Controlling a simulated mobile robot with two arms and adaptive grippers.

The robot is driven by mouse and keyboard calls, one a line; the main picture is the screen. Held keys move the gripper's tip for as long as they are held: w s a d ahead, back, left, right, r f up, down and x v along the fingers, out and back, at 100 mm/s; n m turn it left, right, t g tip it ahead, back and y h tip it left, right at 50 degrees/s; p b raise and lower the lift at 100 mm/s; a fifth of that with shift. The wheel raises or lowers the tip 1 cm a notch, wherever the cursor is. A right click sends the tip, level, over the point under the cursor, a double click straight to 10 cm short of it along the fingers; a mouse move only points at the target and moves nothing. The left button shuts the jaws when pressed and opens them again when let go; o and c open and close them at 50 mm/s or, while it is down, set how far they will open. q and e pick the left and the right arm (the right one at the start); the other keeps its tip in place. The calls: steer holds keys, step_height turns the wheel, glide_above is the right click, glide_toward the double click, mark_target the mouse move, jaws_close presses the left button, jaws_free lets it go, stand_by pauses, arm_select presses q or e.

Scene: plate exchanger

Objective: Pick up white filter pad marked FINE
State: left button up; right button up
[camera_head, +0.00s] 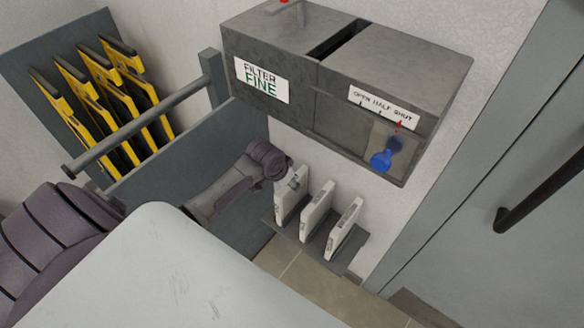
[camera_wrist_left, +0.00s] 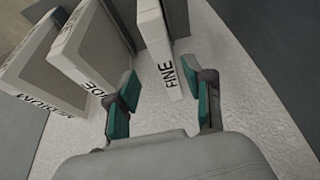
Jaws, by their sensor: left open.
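The white filter pad marked FINE (camera_wrist_left: 158,45) stands on edge in the left wrist view, its lettered narrow side facing my left gripper (camera_wrist_left: 168,88). The gripper is open, with one green-padded finger on each side of the pad's near end. I cannot tell whether either finger touches it. In the head view my left gripper (camera_head: 296,182) is at the leftmost of three white pads (camera_head: 284,207) and covers part of it. The lettering on the pads cannot be read there. My right gripper is not in view.
A second pad, with partly hidden lettering ending in "DE" (camera_wrist_left: 92,50), and one marked MEDIUM (camera_wrist_left: 40,85) stand beside it. The pads stand on a dark shelf (camera_head: 330,258) below a grey box labelled FILTER FINE (camera_head: 350,70). A blue panel and rail (camera_head: 140,125) are at left.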

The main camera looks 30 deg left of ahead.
mark_target(285, 200)
arm_select(q)
steer(key=x, duration=0.5)
steer(key=shift+a+f, duration=0.25)
steer(key=shift+a, duration=0.1)
steer(key=shift+f, duration=0.25)
stand_by(0.3)
jaws_close()
